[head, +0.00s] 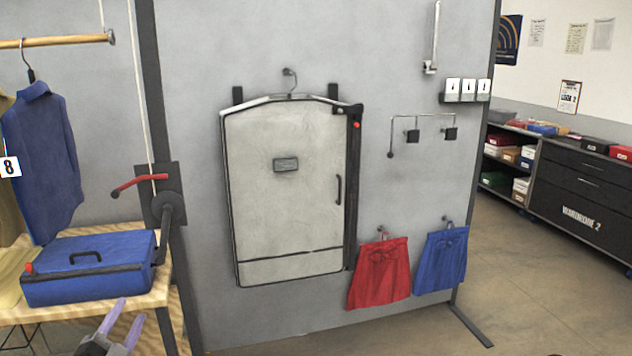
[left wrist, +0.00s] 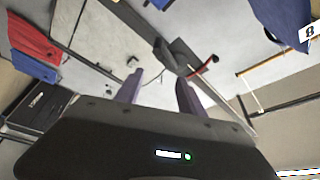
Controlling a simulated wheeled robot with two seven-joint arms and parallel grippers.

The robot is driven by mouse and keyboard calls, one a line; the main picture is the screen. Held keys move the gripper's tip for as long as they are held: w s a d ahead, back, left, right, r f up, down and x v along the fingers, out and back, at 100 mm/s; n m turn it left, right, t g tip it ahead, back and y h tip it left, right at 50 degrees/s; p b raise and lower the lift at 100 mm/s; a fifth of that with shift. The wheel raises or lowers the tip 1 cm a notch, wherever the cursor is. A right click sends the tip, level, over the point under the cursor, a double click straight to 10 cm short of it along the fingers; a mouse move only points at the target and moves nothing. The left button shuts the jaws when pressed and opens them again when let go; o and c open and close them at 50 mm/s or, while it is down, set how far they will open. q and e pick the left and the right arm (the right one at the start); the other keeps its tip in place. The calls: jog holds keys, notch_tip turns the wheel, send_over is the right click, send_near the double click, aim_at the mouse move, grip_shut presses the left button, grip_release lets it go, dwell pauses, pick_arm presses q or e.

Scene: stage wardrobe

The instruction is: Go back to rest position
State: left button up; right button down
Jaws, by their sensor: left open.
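My left gripper (head: 122,322) is low at the left of the head view, in front of the wooden table's right side. Its two purple fingers are apart with nothing between them. In the left wrist view the fingers (left wrist: 158,88) also stand apart and empty. A crank with a red handle (head: 140,184) is on the grey panel above and beyond the gripper; the red handle (left wrist: 203,66) also shows past the fingers in the left wrist view. My right gripper is in neither view.
A blue case (head: 88,268) lies on the wooden table (head: 150,292). A white garment bag (head: 285,190) hangs on the panel (head: 400,50), with a red skirt (head: 379,275) and a blue skirt (head: 441,260) to its right. Black drawers (head: 585,190) stand behind at right. Floor is clear there.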

pick_arm(q)
jog(key=s+d+f+m+g+h, duration=0.45)
jog(key=d+f+m, duration=0.35)
jog(key=f+m, duration=0.2)
jog(key=s+d+f+m+g+h, duration=0.3)
jog(key=s+d+f+m+g, duration=0.25)
jog(key=d+f+m, duration=0.4)
jog(key=s+d+f+m+g+y, duration=0.2)
jog(key=s+d+f+m+g, duration=0.2)
jog(key=s+f+m, duration=0.6)
jog(key=s+d+f+m+g+y, duration=0.1)
jog(key=s+d+f+m+g, duration=0.4)
jog(key=m, duration=0.9)
jog(key=s+d+f+m, duration=0.1)
jog(key=s+d+m, duration=0.8)
jog(key=d+m, duration=0.3)
jog(key=m, duration=0.2)
jog(key=shift+f+m+g, duration=0.3)
jog(key=shift+m+g, duration=0.05)
jog(key=shift+g, duration=0.05)
jog(key=shift+s, duration=0.1)
